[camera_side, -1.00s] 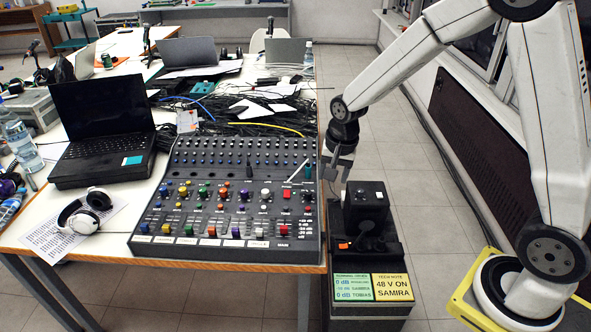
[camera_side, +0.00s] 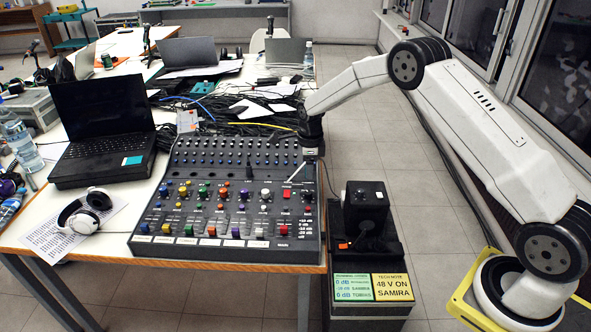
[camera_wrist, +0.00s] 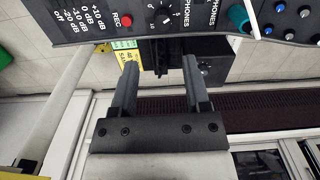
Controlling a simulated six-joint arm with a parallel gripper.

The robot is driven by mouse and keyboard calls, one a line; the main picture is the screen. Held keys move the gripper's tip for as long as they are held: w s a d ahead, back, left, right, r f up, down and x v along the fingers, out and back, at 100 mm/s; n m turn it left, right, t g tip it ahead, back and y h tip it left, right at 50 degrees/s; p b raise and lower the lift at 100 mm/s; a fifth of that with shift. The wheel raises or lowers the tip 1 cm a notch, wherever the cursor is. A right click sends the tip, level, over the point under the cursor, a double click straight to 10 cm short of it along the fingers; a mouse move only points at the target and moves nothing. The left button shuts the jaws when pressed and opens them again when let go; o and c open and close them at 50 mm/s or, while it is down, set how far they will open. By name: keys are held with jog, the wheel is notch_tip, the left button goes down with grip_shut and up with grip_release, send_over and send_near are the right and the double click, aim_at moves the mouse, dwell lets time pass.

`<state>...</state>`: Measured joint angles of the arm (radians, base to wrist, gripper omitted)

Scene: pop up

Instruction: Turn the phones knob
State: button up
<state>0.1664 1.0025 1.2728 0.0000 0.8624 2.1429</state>
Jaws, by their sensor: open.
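The phones knob (camera_wrist: 165,15) is a small dark knob with a white pointer, beside a PHONES label at the top of the wrist view. It sits on the dark mixer (camera_wrist: 72,22), next to the red REC button (camera_wrist: 122,20). In the side view the mixer (camera_side: 160,219) lies on the table, with the knob (camera_side: 307,196) near its right edge. My gripper (camera_wrist: 160,62) is open and empty, its two fingers pointing toward the mixer edge. In the side view my gripper (camera_side: 312,150) is at the mixer's far right corner, apart from the knob.
A teal knob (camera_wrist: 240,18) stands to the right of the phones knob in the wrist view. A dark box unit (camera_side: 366,207) with note cards (camera_side: 393,287) stands beside the table's right edge. Tangled cables (camera_side: 245,112) lie behind the mixer. A laptop (camera_side: 103,135) is at left.

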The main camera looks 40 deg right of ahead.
aim_at(308, 192)
jog(key=shift+w+d+f+m, duration=0.15)
jog(key=shift+f+m, duration=0.05)
jog(key=shift+m, duration=0.1)
jog(key=shift+f, duration=0.1)
jog(key=shift+f, duration=4.55)
jog(key=shift+r, duration=0.2)
jog(key=c, duration=0.7)
